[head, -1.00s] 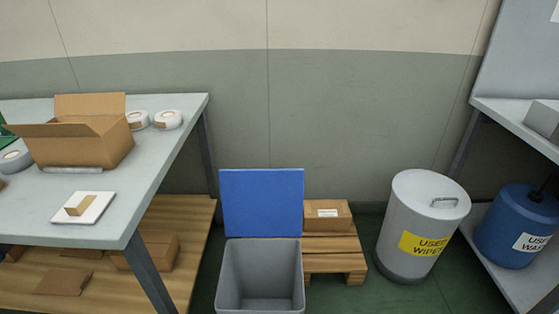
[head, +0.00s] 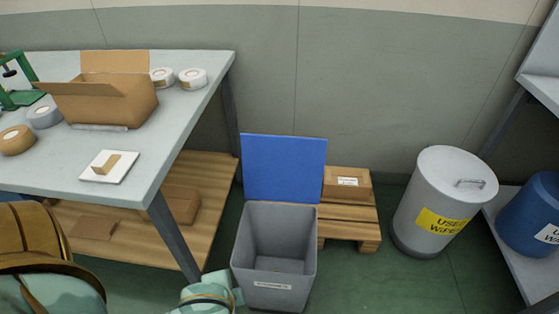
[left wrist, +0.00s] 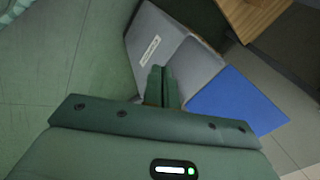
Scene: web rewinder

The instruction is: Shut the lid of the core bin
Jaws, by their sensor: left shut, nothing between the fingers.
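The core bin (head: 270,287) is a grey open-topped box with a small label, standing on the floor at bottom centre in the head view. Its blue lid (head: 284,168) stands up at the back edge, open, and the inside looks empty. In the left wrist view the bin (left wrist: 176,40) lies beyond the fingers with the blue lid (left wrist: 238,100) to the right. My left gripper (left wrist: 161,70) is shut and empty, in front of the bin in that view. Contact with the bin cannot be told. My right gripper is out of view.
A workbench (head: 60,178) with an open carton (head: 125,106) and tape rolls stands left of the bin. A pallet (head: 348,222) with a small box (head: 347,184) is behind it.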

